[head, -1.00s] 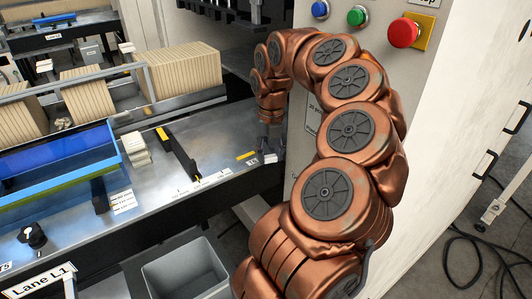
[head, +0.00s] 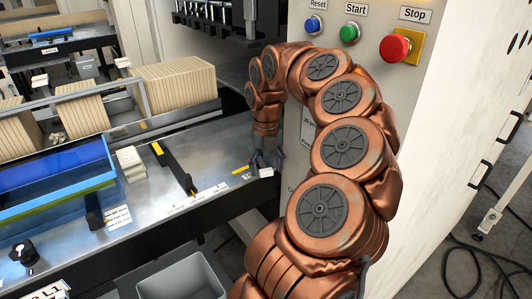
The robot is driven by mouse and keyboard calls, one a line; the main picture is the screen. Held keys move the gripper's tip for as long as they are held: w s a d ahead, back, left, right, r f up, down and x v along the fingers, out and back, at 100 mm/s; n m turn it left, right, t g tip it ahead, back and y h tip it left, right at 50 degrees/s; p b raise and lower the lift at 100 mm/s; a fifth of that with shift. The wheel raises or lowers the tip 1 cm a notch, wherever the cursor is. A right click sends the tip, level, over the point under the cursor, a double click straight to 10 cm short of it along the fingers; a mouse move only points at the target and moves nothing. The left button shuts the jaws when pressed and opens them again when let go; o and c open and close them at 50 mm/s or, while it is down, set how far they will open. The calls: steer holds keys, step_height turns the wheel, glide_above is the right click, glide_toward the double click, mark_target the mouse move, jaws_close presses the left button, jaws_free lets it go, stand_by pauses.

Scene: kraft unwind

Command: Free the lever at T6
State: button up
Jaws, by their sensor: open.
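My gripper (head: 266,160) is open, pointing down over the right end of the grey metal deck (head: 150,205), close to the control cabinet. It is small in the view, and I see nothing held in it. A small white piece (head: 266,172) shows right at its fingertips; I cannot tell whether they touch. A yellow strip (head: 240,169) lies on the deck just left of the gripper. A black bar with a yellow end (head: 175,168) lies across the deck further left. I cannot read a T6 label or tell for certain which part is the lever.
The cabinet carries Reset (head: 312,26), Start (head: 349,34) and red Stop (head: 395,47) buttons beside my arm. A blue tray (head: 55,180), stacked white pieces (head: 130,163) and a black knob (head: 23,252) are on the left. A grey bin (head: 182,275) stands below the deck's front edge.

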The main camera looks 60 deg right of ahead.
step_height(320, 180, up, 8)
steer(key=shift+w, duration=0.1)
steer(key=shift+r, duration=1.65)
steer(key=shift+r, duration=0.15)
steer(key=shift+a, duration=0.15)
